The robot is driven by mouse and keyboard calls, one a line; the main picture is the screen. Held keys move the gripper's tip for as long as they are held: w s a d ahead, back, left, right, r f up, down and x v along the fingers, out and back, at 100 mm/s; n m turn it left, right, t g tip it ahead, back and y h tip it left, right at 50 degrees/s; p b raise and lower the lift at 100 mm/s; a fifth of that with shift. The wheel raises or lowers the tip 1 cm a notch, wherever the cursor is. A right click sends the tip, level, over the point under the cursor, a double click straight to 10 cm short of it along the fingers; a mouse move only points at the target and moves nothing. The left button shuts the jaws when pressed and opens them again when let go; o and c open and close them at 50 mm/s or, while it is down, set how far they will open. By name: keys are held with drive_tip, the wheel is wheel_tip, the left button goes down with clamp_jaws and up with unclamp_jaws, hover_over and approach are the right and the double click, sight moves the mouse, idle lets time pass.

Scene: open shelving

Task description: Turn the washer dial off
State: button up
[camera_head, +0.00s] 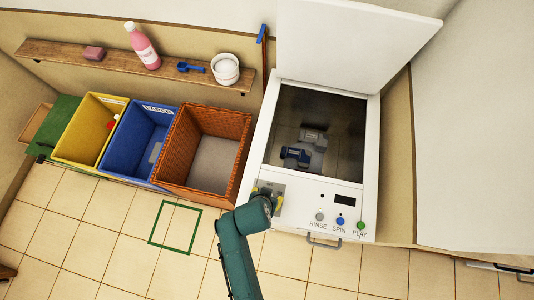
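The white washer (258,150) stands at the center right with its lid (355,45) raised. Its front panel has a grey RINSE button (319,216), a blue SPIN button (340,221), a green PLAY button (361,225) and a small dark display (345,200). My teal arm reaches up from the bottom, and my gripper (266,194) is over the panel's left end. A grey part with yellow bits shows there; I cannot tell gripper from dial. The dial is not clearly visible, and whether my gripper touches it or is open cannot be told.
Blue-grey items (297,155) lie in the drum. Left of the washer stand a brown wicker basket (178,145), a blue bin (125,125) and a yellow bin (80,120). A wall shelf (115,62) holds a pink bottle (143,47) and a white tub (225,69). The tiled floor in front is mostly clear.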

drive_tip(key=shift+f, duration=0.15)
drive_tip(key=c, duration=1.2)
